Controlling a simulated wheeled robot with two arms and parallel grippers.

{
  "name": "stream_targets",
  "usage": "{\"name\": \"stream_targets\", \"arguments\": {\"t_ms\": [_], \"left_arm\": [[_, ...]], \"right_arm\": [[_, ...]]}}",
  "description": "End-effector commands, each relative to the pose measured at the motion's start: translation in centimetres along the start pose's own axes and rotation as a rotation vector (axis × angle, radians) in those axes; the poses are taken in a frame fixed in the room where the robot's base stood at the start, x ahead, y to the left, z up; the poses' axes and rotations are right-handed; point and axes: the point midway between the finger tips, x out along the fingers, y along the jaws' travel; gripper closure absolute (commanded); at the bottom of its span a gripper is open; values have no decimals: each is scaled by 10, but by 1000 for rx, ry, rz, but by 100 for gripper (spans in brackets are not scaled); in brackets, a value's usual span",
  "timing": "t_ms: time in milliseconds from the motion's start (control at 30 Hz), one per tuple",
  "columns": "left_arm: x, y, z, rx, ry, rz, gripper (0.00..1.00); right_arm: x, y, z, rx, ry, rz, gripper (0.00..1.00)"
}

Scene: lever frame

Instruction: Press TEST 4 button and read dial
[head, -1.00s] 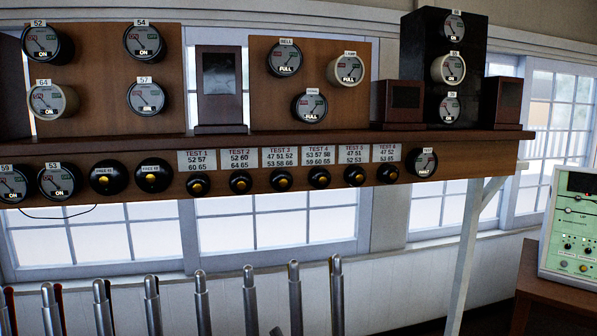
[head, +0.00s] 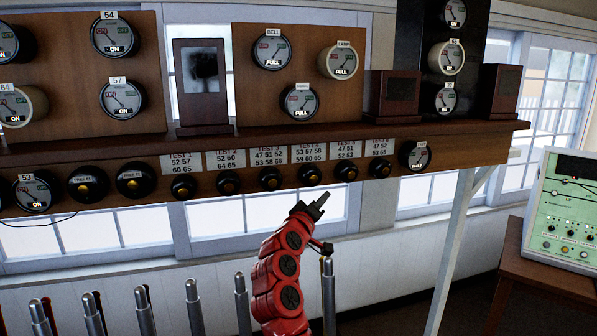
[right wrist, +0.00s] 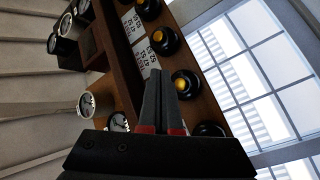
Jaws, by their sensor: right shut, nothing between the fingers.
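The TEST 4 label (head: 310,153) is on the front of the wooden shelf in the head view. Below it is the TEST 4 button (head: 308,175), black and round with a yellow centre. A round black dial (head: 415,155) with a pale face is right of the button row; its needle is too small to read surely. My right gripper (head: 319,202) is shut and empty, its tips just below the TEST 4 button, apart from it in the picture. The right wrist view shows its fingers (right wrist: 162,78) beside a yellow-centred button (right wrist: 186,83). My left gripper is out of view.
Similar buttons flank it: TEST 3 (head: 270,179) and TEST 5 (head: 346,171). Several metal levers (head: 194,305) stand below. A white post (head: 455,240) supports the shelf at right. A green panel (head: 562,210) sits on a brown table further right.

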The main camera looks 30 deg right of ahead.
Motion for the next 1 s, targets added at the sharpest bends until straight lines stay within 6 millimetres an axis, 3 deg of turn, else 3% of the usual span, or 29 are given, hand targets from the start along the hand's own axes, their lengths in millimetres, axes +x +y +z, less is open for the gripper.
{"name": "stream_targets", "arguments": {"t_ms": [100, 467, 1000], "left_arm": [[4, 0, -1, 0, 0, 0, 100], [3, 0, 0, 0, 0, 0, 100], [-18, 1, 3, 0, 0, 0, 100]], "right_arm": [[2, 15, 5, 10, -48, 15, 100], [3, 16, 7, 10, -55, 17, 100], [42, -11, -13, 13, -64, 17, 100]]}}
